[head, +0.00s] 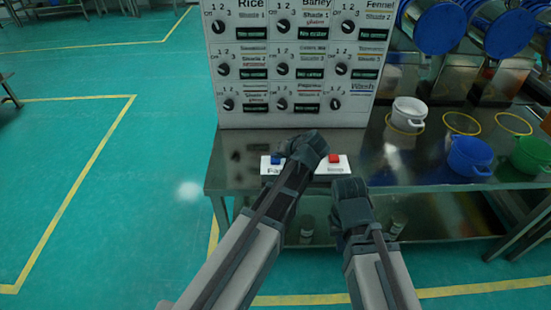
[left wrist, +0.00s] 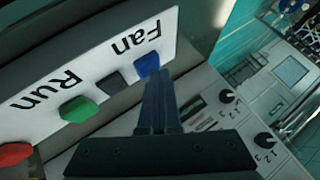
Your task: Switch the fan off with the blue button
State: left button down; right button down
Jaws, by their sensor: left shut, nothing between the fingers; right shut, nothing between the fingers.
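The blue button (left wrist: 148,64) sits beside the word Fan on a white label panel (head: 345,170). It also shows in the head view (head: 277,160) at the panel's left end. My left gripper (left wrist: 157,82) is shut, with its fingertips right at the blue button in the left wrist view; I cannot tell whether they touch it or press it. In the head view my left wrist covers the middle of the panel. My right gripper (head: 351,197) is shut and empty at the table's front edge, right of the left arm.
A black button (left wrist: 116,83), a green button (left wrist: 79,110) by Run and a red button (head: 335,158) share the panel. Behind stands a dial board (head: 288,117). At right on the metal table are a white pot (head: 409,112), a blue pot (head: 469,156) and a green pot (head: 531,155).

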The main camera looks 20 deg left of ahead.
aim_at(277, 161)
pick_arm(q)
jog(key=shift+r+p, duration=0.9)
jog(key=shift+p, duration=0.05)
notch_tip(277, 161, up, 5)
jog(key=p, duration=0.5)
jog(key=shift+r, duration=0.1)
dwell(0.4)
jog(key=s+d+f+m+g+h+p, duration=0.1)
jog(key=s+d+m+g+h, duration=0.1)
jog(key=s+d, duration=0.4)
jog(key=s+d+f+m+g+h+p, duration=0.2)
jog(key=s+d, duration=0.4)
jog(key=s, duration=1.1)
jog(key=shift+d+f+m+g+h, duration=0.3)
jog(key=shift+m+g+h, duration=0.3)
jog(key=shift+g+h, duration=0.35)
